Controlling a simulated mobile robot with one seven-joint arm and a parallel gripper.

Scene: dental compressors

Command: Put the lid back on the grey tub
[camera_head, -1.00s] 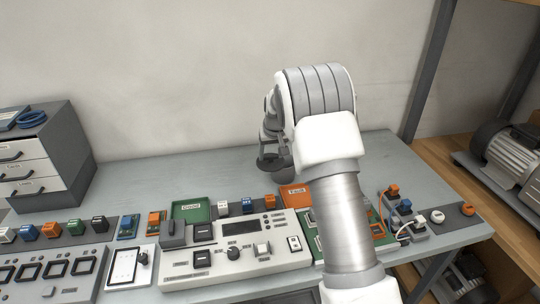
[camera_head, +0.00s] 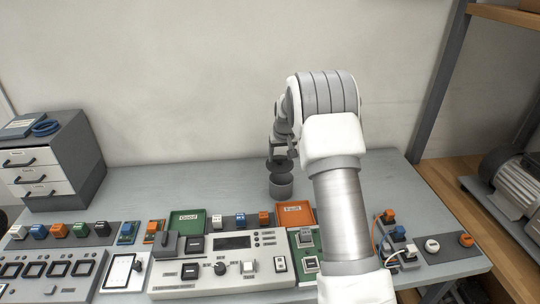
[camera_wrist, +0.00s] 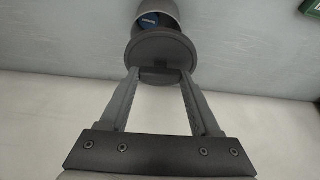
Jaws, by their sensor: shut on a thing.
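My gripper (camera_head: 281,146) is shut on the knob of a dark round lid (camera_head: 280,163). In the wrist view the fingertips (camera_wrist: 160,76) pinch the knob on the near side of the lid (camera_wrist: 163,47). The grey tub (camera_head: 281,190) stands upright on the bench behind the control box. The lid is above the tub and apart from it in the head view. The tub (camera_wrist: 173,14) also shows past the lid in the wrist view, its mouth partly uncovered. A blue item (camera_wrist: 150,20) is inside; the lid hides part of it.
A green tray (camera_head: 187,222) and an orange tray (camera_head: 296,214) lie in front of the tub, with small coloured blocks between them. A control box (camera_head: 228,266) stands nearer. A drawer cabinet (camera_head: 50,165) is at the left. The bench left of the tub is clear.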

